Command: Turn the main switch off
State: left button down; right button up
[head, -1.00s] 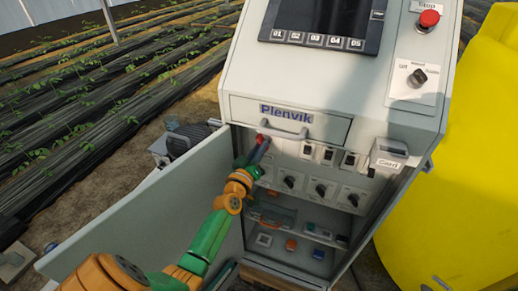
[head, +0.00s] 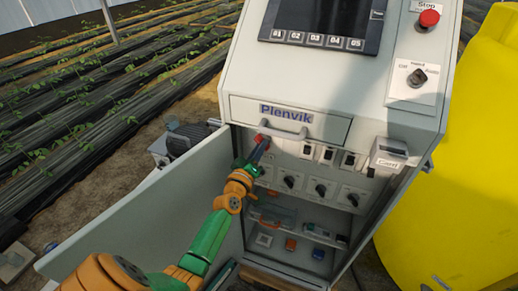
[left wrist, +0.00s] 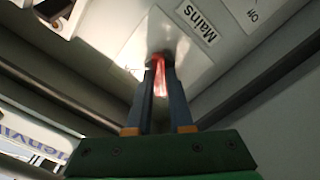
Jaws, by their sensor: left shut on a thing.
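The main switch is a red handle (left wrist: 159,78) on a light plate labelled "Mains" (left wrist: 197,23) in the left wrist view. In the head view its red part (head: 259,138) shows at the upper left inside the open cabinet, below the drawer. My left gripper (left wrist: 161,68) is shut on the red handle, with one finger on each side of it. In the head view the left gripper (head: 259,151) reaches in past the open door. The fingers hide part of the switch. My right gripper is not in view.
The cabinet door (head: 150,215) stands open to the left of my arm. A drawer with a handle (head: 285,130) sits just above the switch. Rotary knobs (head: 321,189) and small switches are to the right. A yellow tank (head: 460,170) stands at the right.

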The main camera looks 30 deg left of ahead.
pick_arm(q)
jog(key=c, duration=1)
grip_release()
jog(key=shift+r, duration=0.15)
jog(key=shift+o, duration=1)
jog(key=shift+w, duration=0.15)
jog(key=v, duration=0.7)
